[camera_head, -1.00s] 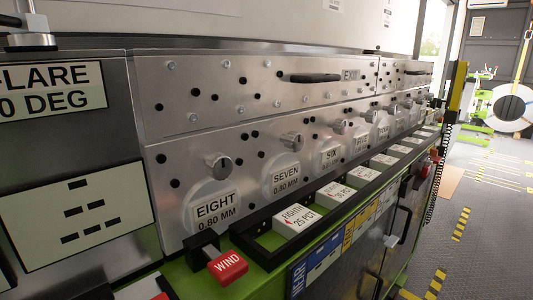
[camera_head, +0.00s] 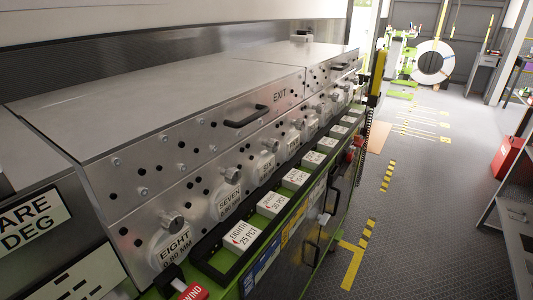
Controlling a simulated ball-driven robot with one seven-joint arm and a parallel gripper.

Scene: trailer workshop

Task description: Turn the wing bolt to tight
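No part labelled as the wing bolt can be told apart in this view. The machine's metal front has a row of round knobs, with one knob (camera_head: 172,220) above the EIGHT dial plate (camera_head: 173,250) and another knob (camera_head: 232,175) above the SEVEN dial plate (camera_head: 229,200). More knobs and plates, SIX among them, run away to the right. Whether any of these is the wing bolt, or how tight it is, cannot be told. My gripper is not in view.
A black handle (camera_head: 246,116) sits beside the EXIT label. White blocks, one marked EIGHTH (camera_head: 243,238), lie in a black tray along the green ledge. A red WIND block (camera_head: 194,292) is at the bottom. Floor (camera_head: 430,220) with yellow markings is open at right; a red box (camera_head: 508,160) stands there.

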